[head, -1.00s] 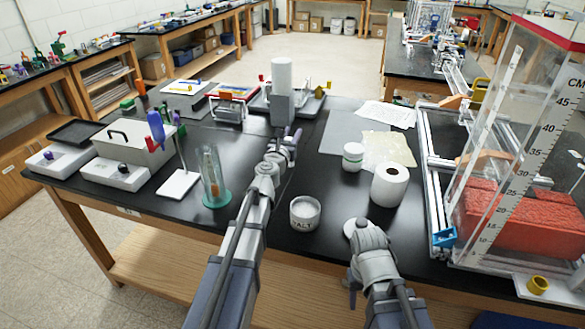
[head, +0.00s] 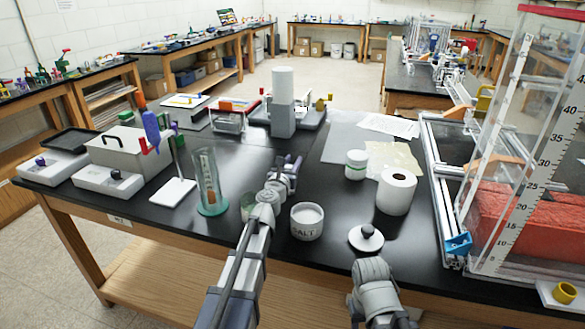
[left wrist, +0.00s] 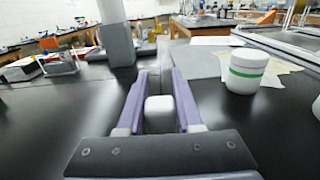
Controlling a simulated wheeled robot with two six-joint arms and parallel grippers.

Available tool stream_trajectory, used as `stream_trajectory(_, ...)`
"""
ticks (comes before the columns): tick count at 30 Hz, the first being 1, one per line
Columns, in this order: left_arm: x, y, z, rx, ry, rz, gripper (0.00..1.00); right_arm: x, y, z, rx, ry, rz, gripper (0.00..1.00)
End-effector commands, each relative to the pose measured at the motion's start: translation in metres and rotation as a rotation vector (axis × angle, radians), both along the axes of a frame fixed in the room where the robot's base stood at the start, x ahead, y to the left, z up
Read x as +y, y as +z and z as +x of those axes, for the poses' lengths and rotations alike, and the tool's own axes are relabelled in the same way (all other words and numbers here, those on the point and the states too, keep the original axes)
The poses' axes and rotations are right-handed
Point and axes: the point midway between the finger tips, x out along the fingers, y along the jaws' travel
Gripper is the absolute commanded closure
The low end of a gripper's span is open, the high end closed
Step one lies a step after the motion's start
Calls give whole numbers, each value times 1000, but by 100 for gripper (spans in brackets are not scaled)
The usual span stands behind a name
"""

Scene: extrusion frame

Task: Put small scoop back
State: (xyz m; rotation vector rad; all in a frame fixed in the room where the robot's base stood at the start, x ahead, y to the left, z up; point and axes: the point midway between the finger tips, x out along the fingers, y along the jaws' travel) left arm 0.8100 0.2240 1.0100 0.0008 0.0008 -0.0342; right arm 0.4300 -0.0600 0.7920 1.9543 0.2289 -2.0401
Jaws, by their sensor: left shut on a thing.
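My left gripper (head: 291,165) reaches out over the black bench. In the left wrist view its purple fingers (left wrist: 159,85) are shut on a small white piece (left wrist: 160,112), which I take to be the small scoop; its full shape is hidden. An open white jar marked SALT (head: 307,223) stands right of my left forearm. A round white lid with a dark knob (head: 366,237) lies near the bench's front edge, right of the jar. My right arm shows at the bottom right of the head view, but I cannot make out its gripper.
A glass cylinder on a green base (head: 208,183) stands left of my left arm. A white jar with a green band (head: 356,164) and a paper roll (head: 396,190) stand to the right. A clear tank (head: 525,150) stands at the far right.

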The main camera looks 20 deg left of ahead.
Motion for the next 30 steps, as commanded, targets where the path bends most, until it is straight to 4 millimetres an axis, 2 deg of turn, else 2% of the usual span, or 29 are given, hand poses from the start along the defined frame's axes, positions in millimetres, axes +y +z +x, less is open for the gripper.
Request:
stream_trajectory(9, 0, -3, 0, 0, 0, 0, 100, 0, -3, 0, 0, 0, 0, 50)
stream_trajectory(10, 0, -2, 0, 0, 0, 0, 64, 0, -2, 0, 0, 0, 0, 50)
stream_trajectory(17, 0, -1, 0, 0, 0, 0, 38, 0, -1, 0, 0, 0, 0, 50)
stream_trajectory(30, 0, 3, -2, 0, 0, 0, 36, 0, 3, 0, 0, 0, 0, 50)
